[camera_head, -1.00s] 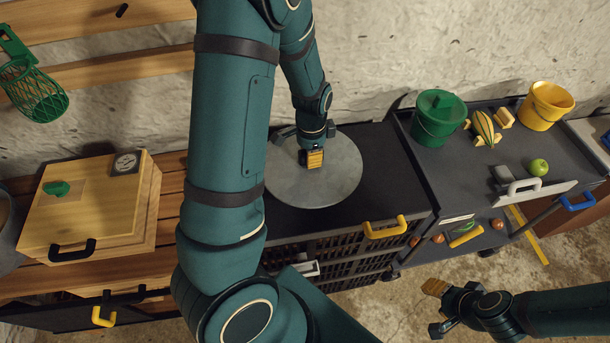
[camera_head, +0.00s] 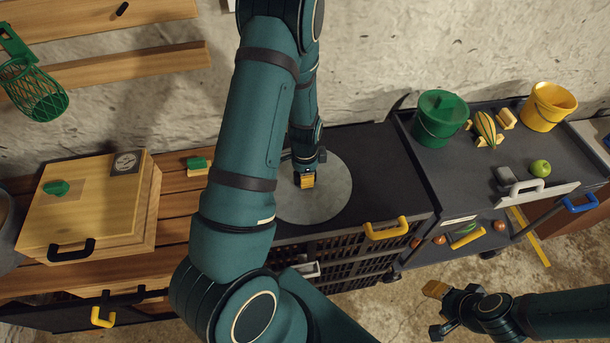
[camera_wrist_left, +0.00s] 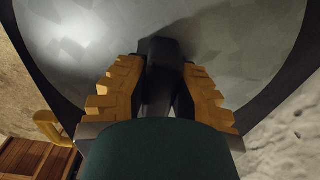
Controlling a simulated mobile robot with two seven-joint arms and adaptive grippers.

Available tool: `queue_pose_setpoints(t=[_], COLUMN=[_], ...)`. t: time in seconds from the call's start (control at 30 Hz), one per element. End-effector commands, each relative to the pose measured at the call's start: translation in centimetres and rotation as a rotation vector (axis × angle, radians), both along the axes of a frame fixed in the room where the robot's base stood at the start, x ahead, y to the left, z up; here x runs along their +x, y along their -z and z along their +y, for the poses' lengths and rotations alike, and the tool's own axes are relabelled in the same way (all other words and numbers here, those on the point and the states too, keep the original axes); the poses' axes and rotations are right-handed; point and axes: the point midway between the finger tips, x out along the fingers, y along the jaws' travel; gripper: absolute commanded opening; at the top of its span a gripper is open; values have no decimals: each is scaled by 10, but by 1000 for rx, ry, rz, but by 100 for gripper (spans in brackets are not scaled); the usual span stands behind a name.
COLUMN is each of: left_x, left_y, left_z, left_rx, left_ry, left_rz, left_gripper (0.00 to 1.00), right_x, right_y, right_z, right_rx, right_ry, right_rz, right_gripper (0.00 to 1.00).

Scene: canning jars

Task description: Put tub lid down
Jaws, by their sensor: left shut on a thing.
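The tub lid is a round grey metal disc (camera_head: 330,195), lying flat over the black cabinet top in the head view. It also fills much of the left wrist view (camera_wrist_left: 75,45). My left gripper (camera_head: 305,181) is above the lid's middle, its yellow-padded fingers shut on the lid's dark handle (camera_wrist_left: 162,65). My arm hides part of the lid's left side. I cannot tell whether the lid touches the cabinet top. My right gripper (camera_head: 437,310) is open and empty at the lower right, over the floor.
The black cabinet top (camera_head: 385,165) is bare right of the lid. A dark cart (camera_head: 455,180) beside it bears a green bucket (camera_head: 440,118), a yellow bucket (camera_head: 546,107), a squash and a green apple. A wooden box (camera_head: 90,210) stands left on the slatted bench.

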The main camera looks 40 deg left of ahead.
Motion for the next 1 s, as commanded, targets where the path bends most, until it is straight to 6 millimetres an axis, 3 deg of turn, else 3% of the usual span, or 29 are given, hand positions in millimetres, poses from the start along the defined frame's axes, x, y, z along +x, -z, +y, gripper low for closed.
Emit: queue_pose_setpoints(t=[0.33, 0.37, 0.4, 0.77, 1.0], left_x=[0, 0, 0, 0, 2], left_y=[4, 3, 2, -1, -35], left_z=[0, 0, 0, 0, -1], left_rx=[-1, 0, 0, 0, 0], left_ry=[1, 1, 1, 1, 2], left_rz=[-1, 0, 0, 0, -5], left_gripper=[0, 36, 45, 45, 45], right_x=[0, 0, 0, 0, 0], right_y=[4, 4, 3, 0, -5], right_z=[0, 0, 0, 0, 0], right_rx=[-1, -1, -1, 0, 1], right_ry=[0, 0, 0, 0, 0], right_rz=[0, 0, 0, 0, 0], right_gripper=[47, 47, 47, 47, 47])
